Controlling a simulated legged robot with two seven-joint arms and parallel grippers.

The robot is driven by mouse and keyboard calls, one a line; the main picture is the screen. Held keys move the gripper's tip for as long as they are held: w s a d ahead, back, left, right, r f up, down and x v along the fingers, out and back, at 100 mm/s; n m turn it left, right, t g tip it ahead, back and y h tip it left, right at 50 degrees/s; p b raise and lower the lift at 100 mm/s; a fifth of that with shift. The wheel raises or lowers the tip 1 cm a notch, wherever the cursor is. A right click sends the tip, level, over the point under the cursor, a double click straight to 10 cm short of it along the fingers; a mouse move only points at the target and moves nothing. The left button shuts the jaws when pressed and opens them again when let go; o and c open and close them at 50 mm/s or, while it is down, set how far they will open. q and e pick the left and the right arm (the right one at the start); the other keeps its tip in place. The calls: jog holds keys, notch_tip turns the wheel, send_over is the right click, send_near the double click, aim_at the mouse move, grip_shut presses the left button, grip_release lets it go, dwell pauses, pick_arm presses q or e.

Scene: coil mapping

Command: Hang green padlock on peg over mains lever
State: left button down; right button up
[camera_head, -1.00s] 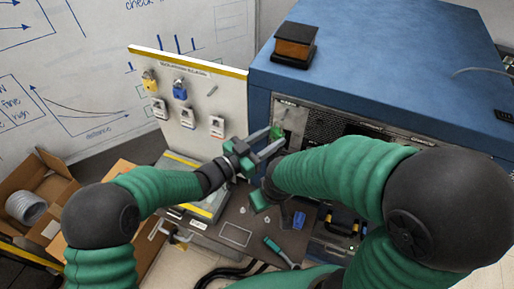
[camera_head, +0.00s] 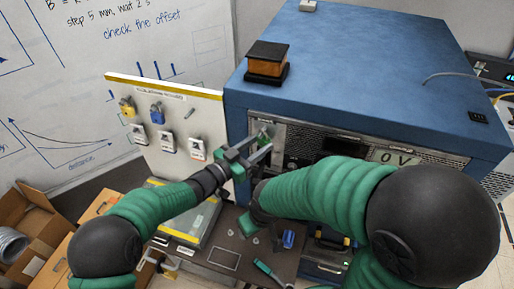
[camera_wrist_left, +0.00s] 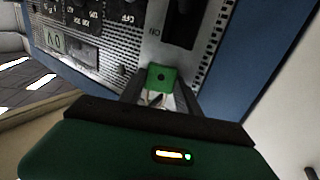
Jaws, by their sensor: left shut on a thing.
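The green padlock (camera_wrist_left: 162,78) is between the fingertips of my left gripper (camera_head: 262,150), which is shut on it. The padlock is in front of the left end of the blue cabinet's front panel. The mains lever area shows as a dark recess (camera_wrist_left: 182,24) beside an "ON" label, just beyond the padlock. The peg cannot be made out, and I cannot tell whether the padlock touches the panel. My right gripper (camera_head: 248,222) is low over the bench, its fingers mostly hidden.
The blue cabinet (camera_head: 370,70) has a display reading 0 V. A white board (camera_head: 180,110) with a yellow padlock, a blue padlock and tags stands to its left. The dark bench (camera_head: 235,245) holds a green-handled tool and a blue item. Cardboard boxes stand at lower left.

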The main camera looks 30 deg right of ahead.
pick_arm(q)
jog(key=shift+w+a, duration=0.1)
jog(key=shift+a, duration=0.3)
jog(key=c, duration=1.1)
grip_release()
jog(key=shift+d, duration=0.1)
jog(key=shift+o, duration=1.7)
pick_arm(e)
jog(key=shift+w+a, duration=0.1)
jog(key=shift+a, duration=0.25)
